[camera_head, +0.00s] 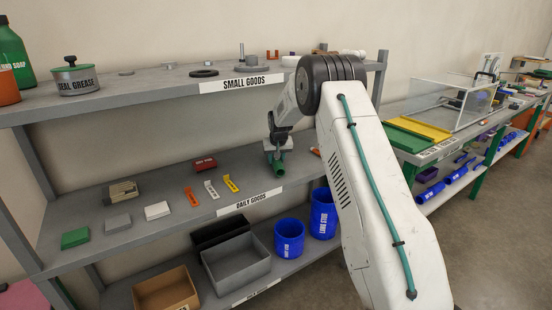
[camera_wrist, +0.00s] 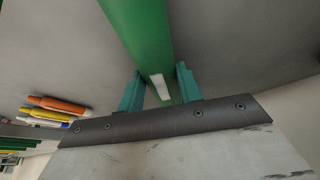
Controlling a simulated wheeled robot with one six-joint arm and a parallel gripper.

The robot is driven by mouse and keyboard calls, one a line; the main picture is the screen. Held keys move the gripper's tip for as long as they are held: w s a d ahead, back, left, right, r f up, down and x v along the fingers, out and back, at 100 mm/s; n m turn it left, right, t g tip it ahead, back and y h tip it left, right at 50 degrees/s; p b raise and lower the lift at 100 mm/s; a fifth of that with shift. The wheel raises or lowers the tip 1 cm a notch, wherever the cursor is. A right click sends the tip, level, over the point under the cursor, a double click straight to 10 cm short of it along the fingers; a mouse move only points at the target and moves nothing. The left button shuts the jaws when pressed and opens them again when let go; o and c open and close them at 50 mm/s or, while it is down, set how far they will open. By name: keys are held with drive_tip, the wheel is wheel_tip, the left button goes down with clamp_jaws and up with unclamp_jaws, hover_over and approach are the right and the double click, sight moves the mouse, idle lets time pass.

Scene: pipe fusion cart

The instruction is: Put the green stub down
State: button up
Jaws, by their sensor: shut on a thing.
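The green stub (camera_head: 279,169) is a short green tube at the right part of the middle shelf (camera_head: 150,233), the one labelled DAILY GOODS. My gripper (camera_head: 275,151) is above it and shut on it. In the wrist view the green stub (camera_wrist: 142,35) runs between the two teal fingers of my gripper (camera_wrist: 160,88), with a small white label on it. I cannot tell whether the stub touches the shelf or hangs just above it.
Orange, white and yellow tools (camera_head: 211,188) lie left of the stub, with a dark red box (camera_head: 205,165) behind them. The upper shelf (camera_head: 140,88) overhangs the back. Blue bins (camera_head: 289,238) and a grey crate (camera_head: 236,265) stand below. Shelf surface around the stub looks clear.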

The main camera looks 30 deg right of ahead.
sight(281, 170)
drive_tip(key=shift+f, duration=0.2)
drive_tip(key=o, duration=1.2)
drive_tip(key=shift+c, duration=0.2)
